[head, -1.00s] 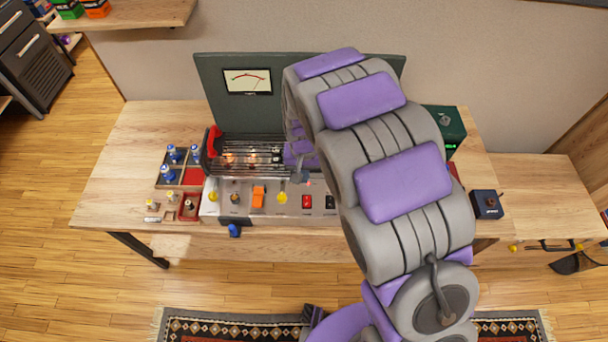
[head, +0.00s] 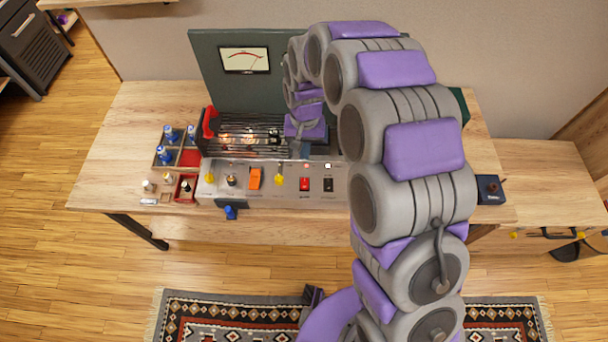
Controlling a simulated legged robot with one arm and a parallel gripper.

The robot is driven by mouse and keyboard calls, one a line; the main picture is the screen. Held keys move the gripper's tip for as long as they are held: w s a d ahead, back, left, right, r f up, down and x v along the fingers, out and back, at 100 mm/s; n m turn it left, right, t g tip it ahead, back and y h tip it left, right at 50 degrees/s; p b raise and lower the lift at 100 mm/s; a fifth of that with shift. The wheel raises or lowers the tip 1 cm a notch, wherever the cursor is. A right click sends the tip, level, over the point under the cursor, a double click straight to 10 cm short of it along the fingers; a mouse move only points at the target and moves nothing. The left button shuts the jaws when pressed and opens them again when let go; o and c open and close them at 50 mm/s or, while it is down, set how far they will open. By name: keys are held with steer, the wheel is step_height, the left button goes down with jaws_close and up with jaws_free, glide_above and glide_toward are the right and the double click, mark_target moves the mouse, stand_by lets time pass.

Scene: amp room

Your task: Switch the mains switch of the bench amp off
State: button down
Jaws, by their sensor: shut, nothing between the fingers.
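The bench amp has a dark green back panel and a pale front panel (head: 268,181) on the bench. A small reddish light (head: 306,165) shows above the red switch. My gripper (head: 304,151) is shut and empty, above and behind the front panel's upper edge. Its fingertips are small and partly hidden by my arm.
Glowing tubes sit behind metal bars (head: 240,140) on the amp, beside a red handle (head: 209,123). Blue-capped bottles and small trays (head: 187,188) stand left. A dark blue box (head: 489,190) stands right. My arm hides the panel's right end.

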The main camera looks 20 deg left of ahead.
mark_target(306, 185)
steer(key=f+b, duration=0.1)
steer(key=f, duration=0.3)
steer(key=s+f, duration=0.1)
steer(key=f, duration=0.4)
steer(key=f+b, duration=0.1)
steer(key=f, duration=0.3)
steer(key=shift+s+d+f+b, duration=0.3)
steer(key=shift+s+d+f, duration=0.05)
steer(key=shift+d+f, duration=0.05)
steer(key=shift+s+d+f+t+p, duration=0.3)
steer(key=shift+s+f+t+p, duration=0.25)
steer(key=shift+t, duration=0.35)
steer(key=shift+s+y, duration=0.1)
steer(key=shift+y, duration=0.2)
steer(key=shift+w+a+r, duration=0.15)
steer(key=shift+w+a, duration=0.05)
steer(key=shift+w, duration=0.5)
